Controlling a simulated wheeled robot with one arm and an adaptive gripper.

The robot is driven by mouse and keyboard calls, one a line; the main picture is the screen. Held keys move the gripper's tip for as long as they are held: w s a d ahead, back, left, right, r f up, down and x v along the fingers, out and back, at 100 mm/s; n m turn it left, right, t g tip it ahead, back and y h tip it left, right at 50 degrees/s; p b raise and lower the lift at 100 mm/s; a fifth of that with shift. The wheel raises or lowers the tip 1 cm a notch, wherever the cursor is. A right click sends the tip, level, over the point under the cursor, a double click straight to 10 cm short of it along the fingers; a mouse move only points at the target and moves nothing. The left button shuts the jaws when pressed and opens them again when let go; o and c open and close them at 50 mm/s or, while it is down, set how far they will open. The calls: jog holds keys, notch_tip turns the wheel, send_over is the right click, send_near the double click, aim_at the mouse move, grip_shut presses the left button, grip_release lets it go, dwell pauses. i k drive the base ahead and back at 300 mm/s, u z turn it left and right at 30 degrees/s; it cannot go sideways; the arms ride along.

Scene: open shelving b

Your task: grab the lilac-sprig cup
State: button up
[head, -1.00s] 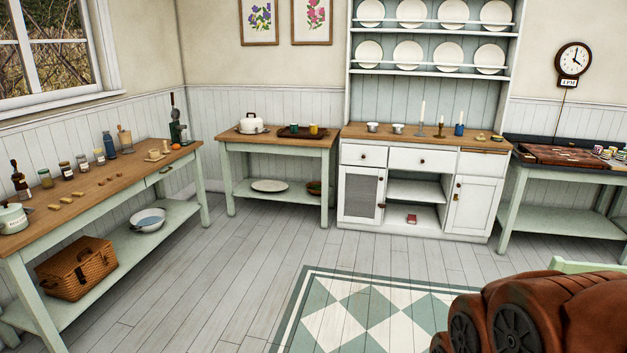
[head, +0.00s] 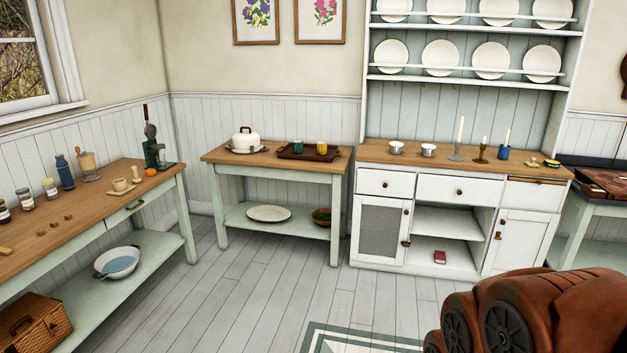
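No cup with a clear lilac sprig can be made out. A dark green cup (head: 299,146) and a yellow cup (head: 322,147) stand on a brown tray (head: 306,153) on the middle table. A small cream cup (head: 120,184) stands on the left bench, its pattern too small to tell. Two small pale vessels, one (head: 396,147) left of the other (head: 428,150), stand on the dresser top; I cannot tell whether they are cups. My gripper is not in view; brown parts of my arm fill the lower right.
The left bench (head: 92,225) holds jars, a blue bottle (head: 65,172) and a green machine (head: 154,150). A white dresser (head: 385,182) bears candlesticks and plates. Part of another table (head: 583,226) shows at far right. The floor (head: 270,290) ahead is clear.

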aim_at(396, 147)
jog(key=u, duration=0.05)
jog(key=i, duration=3.85)
